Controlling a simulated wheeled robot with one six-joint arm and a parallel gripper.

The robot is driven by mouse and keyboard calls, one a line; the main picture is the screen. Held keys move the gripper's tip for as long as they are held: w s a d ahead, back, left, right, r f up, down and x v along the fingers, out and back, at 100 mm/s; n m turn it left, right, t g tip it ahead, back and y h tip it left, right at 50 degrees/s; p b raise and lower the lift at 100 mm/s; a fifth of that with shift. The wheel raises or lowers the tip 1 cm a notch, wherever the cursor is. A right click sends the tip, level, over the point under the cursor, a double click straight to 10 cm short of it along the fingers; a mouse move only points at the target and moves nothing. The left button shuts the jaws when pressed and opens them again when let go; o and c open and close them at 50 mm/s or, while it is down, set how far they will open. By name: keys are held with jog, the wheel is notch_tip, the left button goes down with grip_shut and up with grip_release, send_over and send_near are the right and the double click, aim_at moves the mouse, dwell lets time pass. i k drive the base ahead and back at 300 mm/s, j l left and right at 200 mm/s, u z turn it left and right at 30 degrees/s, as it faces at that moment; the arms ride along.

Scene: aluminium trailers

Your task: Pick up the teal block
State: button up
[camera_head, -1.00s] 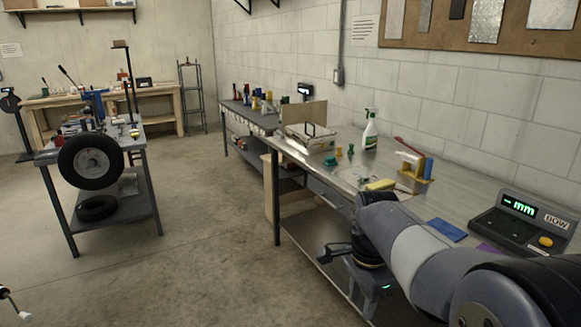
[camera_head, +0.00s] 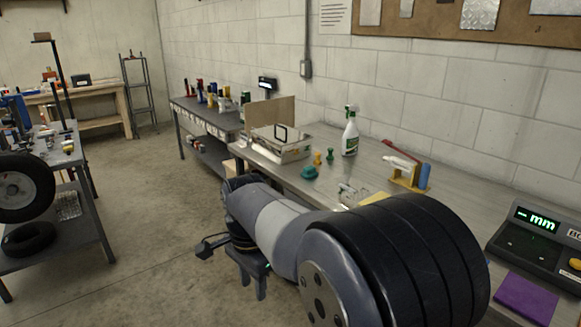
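A small teal object (camera_head: 309,172), which I take for the teal block, sits on the metal workbench (camera_head: 347,163) near its left front edge. It looks low and wide; its exact shape is too small to tell. My gripper (camera_head: 253,286) hangs from my wrist, fingers pointing down, in front of the bench and below its top. It is to the left of the teal object and apart from it. The fingers look spread with nothing between them. My arm crosses in front of the bench and hides part of its front edge and lower shelf.
A spray bottle (camera_head: 350,136), a white case (camera_head: 281,146) and a yellow rack (camera_head: 409,178) are also on the bench. Floor (camera_head: 150,220) is clear at left.

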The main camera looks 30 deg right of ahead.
aim_at(310, 172)
jog(key=i+u, duration=0.1)
jog(key=i, duration=0.7)
jog(key=i+u, duration=0.15)
jog(key=i, duration=0.7)
jog(key=i+j+z, duration=0.1)
jog(key=i, duration=0.75)
jog(key=i+z, duration=0.25)
jog(key=z, duration=0.25)
jog(key=i+j+z, duration=0.15)
jog(key=z, duration=0.3)
jog(key=i+j+z, duration=0.2)
jog(key=z, duration=0.3)
jog(key=i+z, duration=0.15)
jog(key=z, duration=0.3)
jog(key=i+z, duration=0.1)
jog(key=z, duration=0.3)
jog(key=i+j+z, duration=0.1)
jog(key=z, duration=0.35)
jog(key=i+j+z, duration=0.1)
jog(key=z, duration=0.3)
jog(key=i+j+z, duration=0.2)
jog(key=i+l, duration=0.05)
